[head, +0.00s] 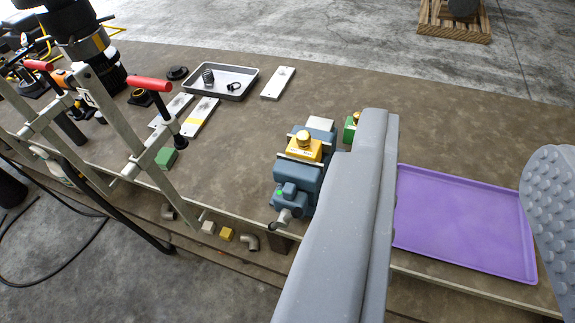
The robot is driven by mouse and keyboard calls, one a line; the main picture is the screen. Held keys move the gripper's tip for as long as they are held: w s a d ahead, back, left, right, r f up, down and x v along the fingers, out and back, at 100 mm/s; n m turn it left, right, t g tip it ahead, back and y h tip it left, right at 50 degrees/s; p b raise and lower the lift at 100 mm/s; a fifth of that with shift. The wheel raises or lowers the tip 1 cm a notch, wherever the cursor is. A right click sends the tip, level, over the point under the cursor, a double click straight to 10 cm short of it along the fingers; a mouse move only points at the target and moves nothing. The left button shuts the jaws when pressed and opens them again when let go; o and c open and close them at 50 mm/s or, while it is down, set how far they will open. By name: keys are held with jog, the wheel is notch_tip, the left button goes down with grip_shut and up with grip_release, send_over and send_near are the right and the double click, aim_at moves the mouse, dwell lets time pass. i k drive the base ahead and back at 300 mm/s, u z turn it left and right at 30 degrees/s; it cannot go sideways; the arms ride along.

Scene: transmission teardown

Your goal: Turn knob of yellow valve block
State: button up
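The yellow valve block (301,151) sits clamped between the jaws of a blue-grey vise (297,184) near the middle of the bench. A brass knob (304,138) stands on its top. My gripper (463,132) shows as two grey fingers, one right of centre and one at the right edge. They are wide apart with nothing between them. The nearer finger lies to the right of the valve block in the picture, apart from its knob, and covers part of the bench beside the vise.
A green block with a brass knob (351,121) is partly hidden by my left finger. A purple tray (462,262) lies empty on the right. Metal plates (278,84), a grey tray (246,73) and red-handled clamps (149,84) stand left. The bench behind the vise is mostly clear.

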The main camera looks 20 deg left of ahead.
aim_at(303, 138)
jog(key=u, duration=0.1)
jog(key=k, duration=0.2)
jog(key=u, duration=1.7)
jog(key=i, duration=2.3)
jog(key=z, duration=2)
